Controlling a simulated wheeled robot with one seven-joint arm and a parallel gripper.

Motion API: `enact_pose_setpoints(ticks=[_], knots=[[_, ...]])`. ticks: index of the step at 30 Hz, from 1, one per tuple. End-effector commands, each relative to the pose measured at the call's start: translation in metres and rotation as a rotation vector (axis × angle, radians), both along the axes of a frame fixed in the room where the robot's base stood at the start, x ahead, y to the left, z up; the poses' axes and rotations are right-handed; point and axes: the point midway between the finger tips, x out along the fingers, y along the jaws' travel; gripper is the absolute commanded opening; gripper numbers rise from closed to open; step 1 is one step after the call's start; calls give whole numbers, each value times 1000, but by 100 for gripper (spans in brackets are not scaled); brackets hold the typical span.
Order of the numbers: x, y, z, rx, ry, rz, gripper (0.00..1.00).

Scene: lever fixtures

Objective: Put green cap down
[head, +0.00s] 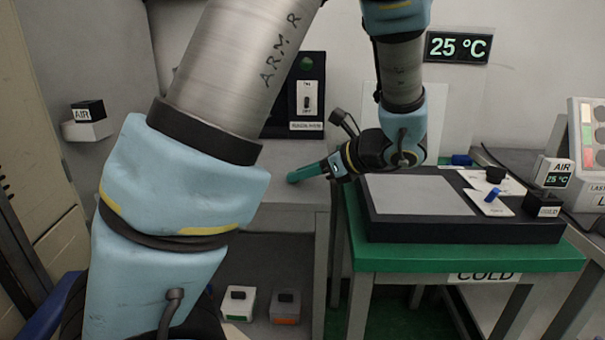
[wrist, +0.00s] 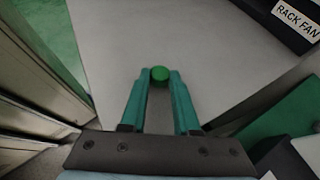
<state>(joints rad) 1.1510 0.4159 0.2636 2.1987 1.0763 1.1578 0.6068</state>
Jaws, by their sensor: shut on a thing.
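The green cap (wrist: 159,74) is small and round in the wrist view, held between the tips of the teal fingers. My gripper (wrist: 160,82) is shut on it. In the head view my gripper (head: 297,177) points left over the grey bench, left of the green table. The cap cannot be told apart from the teal fingers there. In the wrist view a pale grey surface lies beyond the cap. I cannot tell how high the cap is above it.
A black switch panel (head: 307,96) stands at the back; its label (wrist: 297,17) reads RACK FAN in the wrist view. A green table (head: 460,258) marked COLD bears a black-framed plate (head: 415,196). The grey bench (head: 305,196) is bare near my gripper.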

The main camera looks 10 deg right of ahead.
Motion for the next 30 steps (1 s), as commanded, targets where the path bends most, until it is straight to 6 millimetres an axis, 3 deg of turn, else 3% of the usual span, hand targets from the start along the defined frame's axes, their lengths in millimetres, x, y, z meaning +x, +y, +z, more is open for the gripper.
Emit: enact_pose_setpoints(ticks=[8, 9, 16, 25, 30], knots=[[0, 0, -2, 0, 0, 0, 0], [0, 0, -2, -1, -1, 0, 33], [0, 0, -2, -1, -1, 0, 58], [0, 0, 2, -1, -1, 1, 58], [-12, -15, 12, -2, -3, -3, 58]])
